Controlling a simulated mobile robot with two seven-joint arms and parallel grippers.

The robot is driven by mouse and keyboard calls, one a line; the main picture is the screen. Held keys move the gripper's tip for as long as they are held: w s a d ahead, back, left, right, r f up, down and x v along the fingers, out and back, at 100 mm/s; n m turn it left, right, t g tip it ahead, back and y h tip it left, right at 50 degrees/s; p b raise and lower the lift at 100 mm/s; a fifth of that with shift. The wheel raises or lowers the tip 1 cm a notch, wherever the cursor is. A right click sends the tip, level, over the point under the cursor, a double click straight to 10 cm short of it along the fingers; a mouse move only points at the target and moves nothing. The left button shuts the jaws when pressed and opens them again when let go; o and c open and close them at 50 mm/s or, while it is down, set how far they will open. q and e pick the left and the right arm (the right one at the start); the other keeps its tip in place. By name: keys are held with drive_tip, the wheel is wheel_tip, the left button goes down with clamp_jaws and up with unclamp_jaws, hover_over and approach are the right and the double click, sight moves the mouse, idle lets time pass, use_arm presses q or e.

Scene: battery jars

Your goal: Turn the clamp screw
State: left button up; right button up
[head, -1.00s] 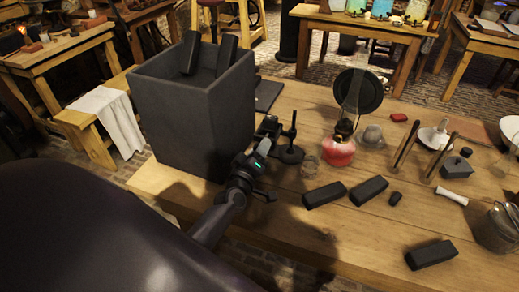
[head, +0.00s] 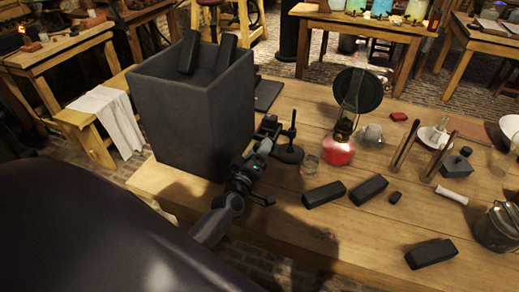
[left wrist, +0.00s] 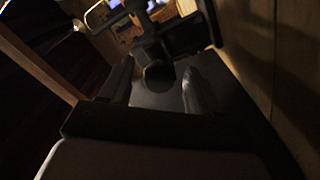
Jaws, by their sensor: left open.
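A dark clamp (head: 268,126) stands by the right side of the tall grey box, next to a black stand with a round base (head: 289,154). My left gripper (head: 262,149) is at the clamp's near side. In the left wrist view, a dark rounded knob (left wrist: 159,78), which looks like the clamp screw's end, shows between the two fingers of my left gripper (left wrist: 157,68). The fingers are apart, with a visible gap on the right side of the knob. The picture is dark, so contact cannot be told. My right gripper is not in view.
The tall grey box (head: 190,110) holds dark bars and stands close to the left of my gripper. A red oil lamp (head: 338,152), a glass jar (head: 310,167) and dark blocks (head: 324,194) stand to the right. The wooden table's (head: 300,240) front part is mostly clear.

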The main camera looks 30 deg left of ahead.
use_arm(q)
drive_tip(key=shift+v, duration=3)
drive_tip(key=shift+w, duration=0.1)
drive_tip(key=d+m+h, duration=0.1)
drive_tip(key=d, duration=0.1)
drive_tip(key=s+d+m+g+h, duration=0.1)
drive_tip(key=m+h, duration=0.1)
drive_tip(key=s+d+m+h, duration=0.1)
drive_tip(key=d+m, duration=0.1)
drive_tip(key=shift+d+f+g+h, duration=0.2)
drive_tip(key=shift+d+g+h, duration=0.1)
drive_tip(key=s+d+m+g, duration=0.1)
drive_tip(key=s, duration=0.1)
drive_tip(key=s+d+f+m+g+h, duration=0.1)
drive_tip(key=s+d+m+g, duration=0.1)
drive_tip(key=s+d+m+g+h, duration=0.1)
drive_tip(key=m, duration=0.1)
drive_tip(key=shift+s+d+f, duration=0.4)
drive_tip(key=s+a+m+g+y, duration=0.15)
drive_tip(key=s+m+g, duration=0.5)
drive_tip(key=s, duration=1.15)
drive_tip(key=w+d+f+n+t+h, duration=0.1)
drive_tip(key=w+d+f+t, duration=0.2)
drive_tip(key=w+f+t, duration=0.2)
wheel_tip(320, 180, down, 4)
drive_tip(key=shift+w+d+f, duration=0.1)
drive_tip(key=shift+w+d, duration=0.1)
drive_tip(key=shift+w, duration=0.8)
